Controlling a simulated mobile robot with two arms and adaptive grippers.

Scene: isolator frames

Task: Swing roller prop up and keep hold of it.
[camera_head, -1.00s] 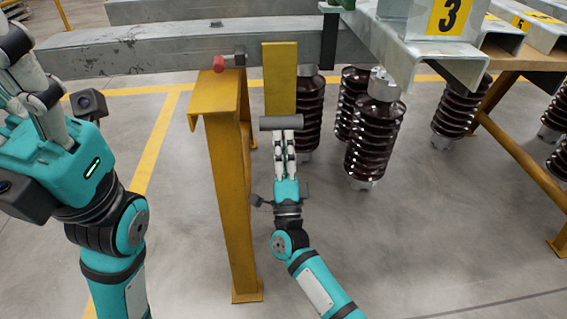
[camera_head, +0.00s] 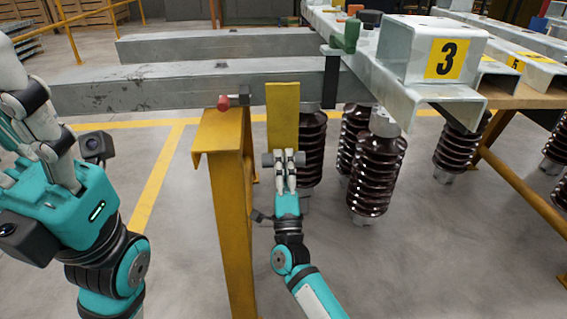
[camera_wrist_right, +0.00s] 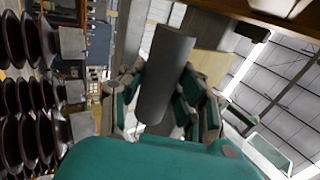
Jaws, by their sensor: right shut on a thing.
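The roller prop is a flat yellow bar (camera_head: 283,112) hanging down beside the grey beam, with a dark grey roller (camera_head: 267,160) across its lower end. My right gripper (camera_head: 286,157) is shut around the middle of the roller; the roller's ends stick out on both sides. In the right wrist view, the grey roller (camera_wrist_right: 166,75) lies between the fingers, with the pale yellow bar (camera_wrist_right: 211,66) behind it. My left gripper (camera_head: 40,125) is at the left edge, away from the prop, its fingers partly cut off, so its opening is unclear.
A yellow post (camera_head: 229,200) with a red-tipped pin (camera_head: 232,100) stands just left of the prop. The grey beam (camera_head: 150,92) runs behind. Brown ribbed insulators (camera_head: 376,175) hang close on the right, under a metal channel marked 3 (camera_head: 446,58). The floor in front is clear.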

